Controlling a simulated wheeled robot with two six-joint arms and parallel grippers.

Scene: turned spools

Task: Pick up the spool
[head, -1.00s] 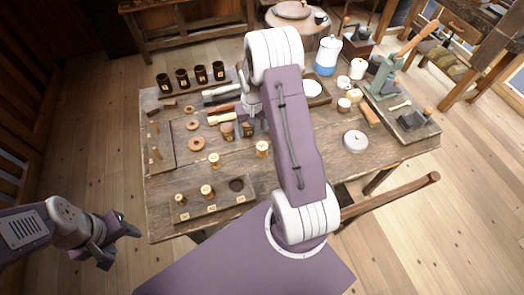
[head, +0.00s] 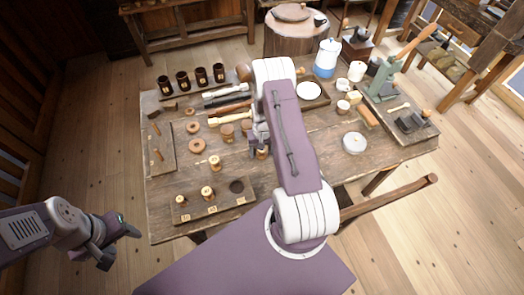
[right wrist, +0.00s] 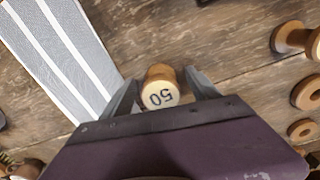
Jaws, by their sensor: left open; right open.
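A small wooden spool (head: 262,154) stands on the table under my right gripper (head: 259,143). In the right wrist view the spool (right wrist: 161,94) shows a pale end marked "50". My right gripper (right wrist: 163,88) is open, with one finger on each side of the spool; I cannot tell whether they touch it. The spool's lower part is hidden. My left gripper (head: 122,240) is open and empty, off the table's left front edge.
A wooden tray (head: 222,204) at the table's front holds two spools (head: 207,193) and has an empty round recess. Wooden rings (head: 196,146) and dark cups (head: 183,80) lie to the left and back. A round lidded tin (head: 354,142) stands to the right.

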